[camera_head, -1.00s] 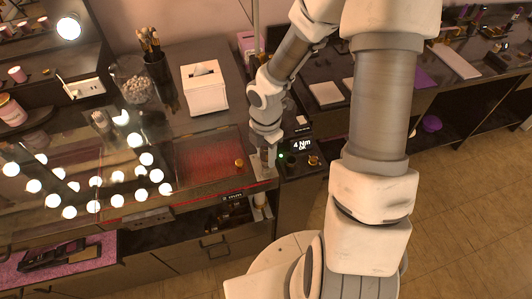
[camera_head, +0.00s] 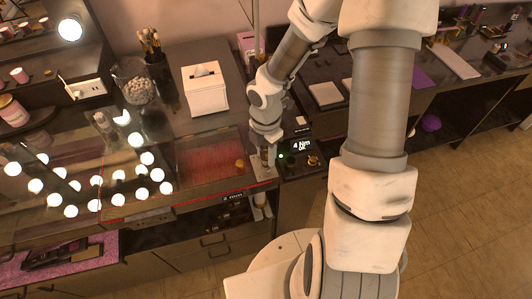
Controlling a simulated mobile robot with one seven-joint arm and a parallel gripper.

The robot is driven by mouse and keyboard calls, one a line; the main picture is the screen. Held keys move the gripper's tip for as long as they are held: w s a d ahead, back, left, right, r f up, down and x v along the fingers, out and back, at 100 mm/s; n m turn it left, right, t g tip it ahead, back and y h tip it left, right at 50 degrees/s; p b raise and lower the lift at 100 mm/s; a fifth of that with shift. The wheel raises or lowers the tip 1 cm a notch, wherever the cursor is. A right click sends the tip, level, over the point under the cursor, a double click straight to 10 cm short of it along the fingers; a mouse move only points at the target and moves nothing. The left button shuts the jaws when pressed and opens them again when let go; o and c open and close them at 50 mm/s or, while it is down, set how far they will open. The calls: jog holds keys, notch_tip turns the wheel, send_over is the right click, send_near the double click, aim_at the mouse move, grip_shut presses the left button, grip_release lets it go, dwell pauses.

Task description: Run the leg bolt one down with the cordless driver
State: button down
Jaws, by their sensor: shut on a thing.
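My gripper (camera_head: 266,147) points down at the right end of the dark counter (camera_head: 215,180), beside the reddish lit panel. It is shut on a small upright tool, which looks like the cordless driver (camera_head: 265,157); its lower end stands over a pale plate (camera_head: 262,170). The leg bolt cannot be made out under the tool. A small black display (camera_head: 301,147) just right of the gripper reads "4 Nm OK", with a green light beside it. Brass-coloured round pieces (camera_head: 240,163) sit on either side of the gripper.
A white tissue box (camera_head: 206,92), a glass jar of pale balls (camera_head: 137,88) and a brush holder (camera_head: 157,68) stand behind to the left. Bulb lights shine in the glossy surface at left. A second counter with flat items runs to the right.

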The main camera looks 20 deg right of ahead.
jog(key=shift+r, duration=0.3)
jog(key=shift+r+p, duration=0.3)
jog(key=shift+r, duration=1.9)
